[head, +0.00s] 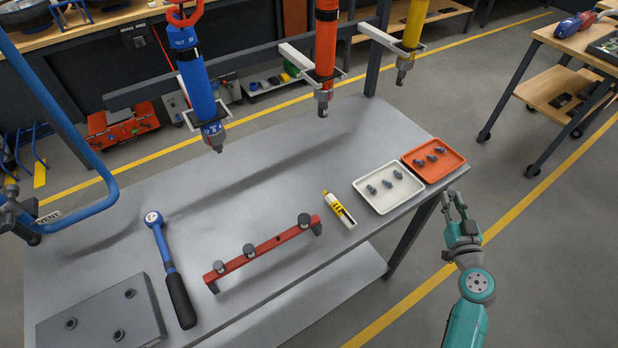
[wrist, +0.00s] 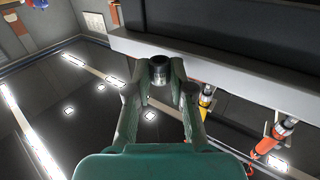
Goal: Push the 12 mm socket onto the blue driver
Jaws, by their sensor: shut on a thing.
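The blue driver (head: 197,88) hangs nose-down over the back left of the bench, held in a bracket, its metal tip (head: 217,143) pointing down. My gripper (head: 454,204) is off the bench's right edge, far right of the blue driver. In the wrist view its fingers are shut on a short dark cylinder, a socket (wrist: 159,66), at the fingertips; its size cannot be read. In the head view the held socket is too small to make out. A red rail (head: 265,247) on the bench carries three grey sockets, one at its right end (head: 304,219).
An orange driver (head: 326,45) and a yellow driver (head: 416,22) hang right of the blue one. A blue-headed wrench (head: 160,240), grey block (head: 100,318), yellow tool (head: 339,210), white tray (head: 388,205) and orange tray (head: 445,174) lie on the bench. A blue tube frame (head: 62,115) stands left.

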